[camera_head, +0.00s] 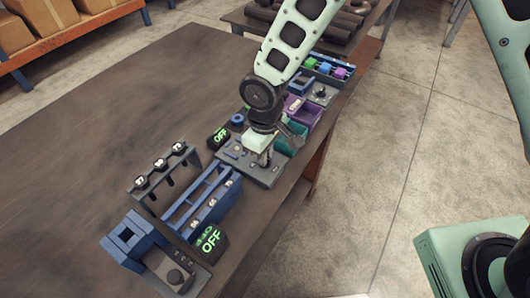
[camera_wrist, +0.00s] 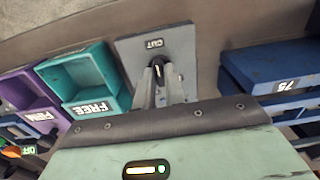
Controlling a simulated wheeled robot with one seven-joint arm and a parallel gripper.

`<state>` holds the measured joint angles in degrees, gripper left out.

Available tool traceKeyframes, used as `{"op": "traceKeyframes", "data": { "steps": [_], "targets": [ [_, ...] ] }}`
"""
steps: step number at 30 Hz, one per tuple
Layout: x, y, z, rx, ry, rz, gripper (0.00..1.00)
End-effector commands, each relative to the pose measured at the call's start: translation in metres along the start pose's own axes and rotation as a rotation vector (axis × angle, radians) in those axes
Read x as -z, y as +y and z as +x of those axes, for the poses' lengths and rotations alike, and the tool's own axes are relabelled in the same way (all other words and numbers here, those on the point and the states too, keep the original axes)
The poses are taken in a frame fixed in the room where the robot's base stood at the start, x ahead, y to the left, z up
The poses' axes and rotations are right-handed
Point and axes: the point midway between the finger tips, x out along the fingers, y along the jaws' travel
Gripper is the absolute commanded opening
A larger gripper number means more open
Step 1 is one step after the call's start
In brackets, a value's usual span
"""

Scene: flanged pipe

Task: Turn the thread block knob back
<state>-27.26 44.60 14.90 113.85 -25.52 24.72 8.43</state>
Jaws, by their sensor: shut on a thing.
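A grey block (camera_wrist: 183,48) with a small label that seems to read "CUT" carries a dark knob (camera_wrist: 158,70), seen in the wrist view. My gripper (camera_wrist: 160,84) is shut on this knob, its fingers on either side of it. In the head view my gripper (camera_head: 264,160) reaches down to the grey plate (camera_head: 262,179) near the table's right edge. The knob is hidden there by my fingers. I cannot tell its turn angle.
Teal (camera_wrist: 97,75) and purple (camera_wrist: 22,88) bins stand left of the block, and a blue block marked 75 (camera_wrist: 270,68) to its right, in the wrist view. A display reading OFF (camera_head: 218,137) stands close by. The table's left side (camera_head: 90,110) is clear.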

Motion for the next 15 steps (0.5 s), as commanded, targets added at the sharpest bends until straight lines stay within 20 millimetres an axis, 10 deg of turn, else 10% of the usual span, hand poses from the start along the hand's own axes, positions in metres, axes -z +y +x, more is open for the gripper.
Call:
{"op": "traceKeyframes", "data": {
  "steps": [2, 3, 5, 15],
  "targets": [
    [0.0008, 0.0002, -0.0009, -0.001, 0.002, -0.002, 0.0],
    [0.0008, 0.0002, -0.0009, -0.001, 0.002, -0.001, 0.22],
    [0.0008, 0.0001, -0.0009, -0.001, 0.002, -0.001, 0.33],
    [0.0008, 0.0004, -0.0042, -0.001, 0.002, 0.002, 0.33]
  ]
}}
